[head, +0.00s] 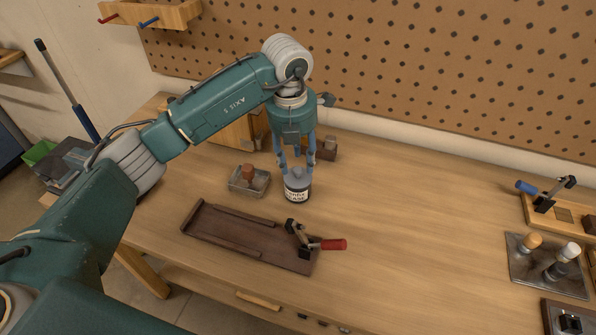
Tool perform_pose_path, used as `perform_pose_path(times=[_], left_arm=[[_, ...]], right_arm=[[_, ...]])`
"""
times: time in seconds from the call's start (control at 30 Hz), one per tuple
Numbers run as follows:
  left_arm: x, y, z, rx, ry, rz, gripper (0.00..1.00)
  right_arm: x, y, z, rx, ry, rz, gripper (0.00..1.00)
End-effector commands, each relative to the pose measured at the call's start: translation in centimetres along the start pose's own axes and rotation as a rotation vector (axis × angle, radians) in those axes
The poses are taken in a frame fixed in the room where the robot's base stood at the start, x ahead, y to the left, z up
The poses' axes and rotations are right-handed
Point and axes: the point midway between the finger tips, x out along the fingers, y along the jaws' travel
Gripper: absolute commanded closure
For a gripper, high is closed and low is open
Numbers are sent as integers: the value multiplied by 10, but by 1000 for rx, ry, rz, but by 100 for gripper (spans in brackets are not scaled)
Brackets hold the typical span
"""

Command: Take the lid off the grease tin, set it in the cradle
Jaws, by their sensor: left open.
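The grease tin (297,194), dark with a white label, stands upright on the bench. Its grey lid (297,177) is on top of it. My left gripper (296,166) points down from above with its blue fingers apart, at the sides of the lid's top. Whether the fingers touch the lid I cannot tell. A dark wooden fixture (225,225) with raised rails and a red-handled clamp lies in front of the tin; it may be the cradle, but I cannot tell for sure. My right gripper is not in view.
A small grey tray (238,188) with a brown-knobbed piece stands just left of the tin. A dark brown block (327,152) and a wooden box (228,133) are behind. Clamps and a metal plate (528,268) are at the right. The bench's middle right is clear.

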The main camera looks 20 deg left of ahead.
Motion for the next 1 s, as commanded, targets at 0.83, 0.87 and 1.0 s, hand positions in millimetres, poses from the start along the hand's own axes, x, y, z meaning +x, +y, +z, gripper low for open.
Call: perform_pose_path(times=[0.83, 0.87, 1.0], left_arm=[[26, 0, 0, 1, -1, 0, 99], [26, 0, 0, 1, -1, 0, 99], [25, 0, 0, 1, -1, 0, 99]], right_arm=[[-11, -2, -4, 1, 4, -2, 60], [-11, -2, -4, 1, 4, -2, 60], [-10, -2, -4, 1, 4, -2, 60]])
